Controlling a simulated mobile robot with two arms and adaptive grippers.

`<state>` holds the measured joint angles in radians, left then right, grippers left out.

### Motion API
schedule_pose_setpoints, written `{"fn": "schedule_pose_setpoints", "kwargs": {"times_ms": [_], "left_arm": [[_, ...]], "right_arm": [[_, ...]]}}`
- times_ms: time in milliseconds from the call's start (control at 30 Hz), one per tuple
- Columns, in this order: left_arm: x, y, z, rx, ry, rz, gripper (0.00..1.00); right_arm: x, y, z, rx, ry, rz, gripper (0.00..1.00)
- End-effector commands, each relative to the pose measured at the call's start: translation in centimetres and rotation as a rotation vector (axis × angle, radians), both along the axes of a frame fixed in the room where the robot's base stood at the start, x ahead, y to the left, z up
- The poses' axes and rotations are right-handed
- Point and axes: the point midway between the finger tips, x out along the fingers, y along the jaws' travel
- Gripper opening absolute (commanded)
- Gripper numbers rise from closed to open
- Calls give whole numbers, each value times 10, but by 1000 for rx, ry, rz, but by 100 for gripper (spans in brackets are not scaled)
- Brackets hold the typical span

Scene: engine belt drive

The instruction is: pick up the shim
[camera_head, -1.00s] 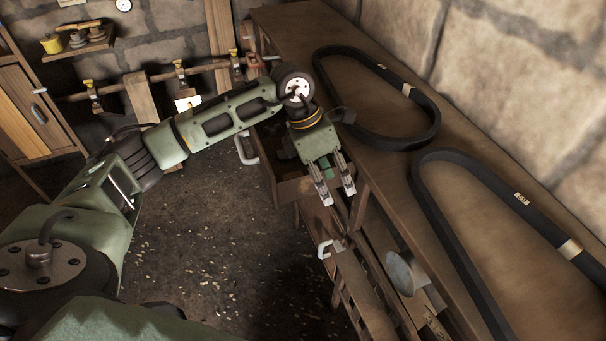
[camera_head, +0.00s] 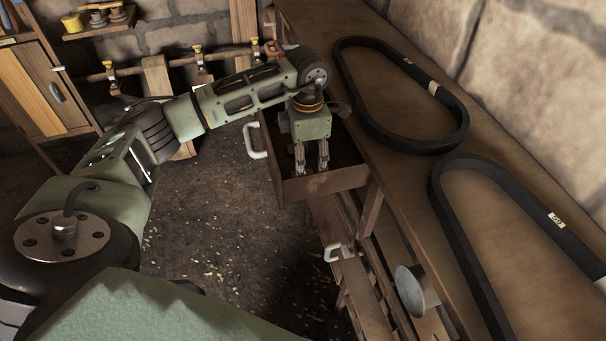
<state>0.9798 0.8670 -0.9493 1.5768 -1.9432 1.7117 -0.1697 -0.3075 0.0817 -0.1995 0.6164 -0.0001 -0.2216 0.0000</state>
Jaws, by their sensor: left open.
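My left gripper (camera_head: 312,172) points down into an open wooden drawer (camera_head: 327,183) under the workbench. Its two fingers are apart, with a narrow gap between them, and I see nothing held there. The fingertips are just behind the drawer's front wall. I cannot make out a shim; the gripper and the drawer walls hide much of the dark drawer inside. My right gripper is not in view.
Two black belts lie on the workbench (camera_head: 395,185): a far one (camera_head: 372,128) and a near one (camera_head: 466,262). A lower drawer (camera_head: 366,290) with a white handle stands out below. A grey metal disc (camera_head: 411,290) is beside it. Open floor (camera_head: 215,235) lies to the left.

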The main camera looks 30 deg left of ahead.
Motion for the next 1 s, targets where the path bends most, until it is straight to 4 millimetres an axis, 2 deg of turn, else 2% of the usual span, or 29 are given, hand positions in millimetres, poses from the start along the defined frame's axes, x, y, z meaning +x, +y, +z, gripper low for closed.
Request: {"fn": "schedule_pose_setpoints", "kwargs": {"times_ms": [133, 300, 567, 1000], "left_arm": [[-2, 3, -19, 1, 7, 1, 53], [-1, 2, -40, 0, 1, 0, 53], [0, 2, -45, 0, 0, 0, 53], [0, 2, -44, 0, 0, 0, 16]], "right_arm": [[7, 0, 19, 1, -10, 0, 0], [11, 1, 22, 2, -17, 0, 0], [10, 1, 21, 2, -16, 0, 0], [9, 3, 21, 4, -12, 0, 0]]}}
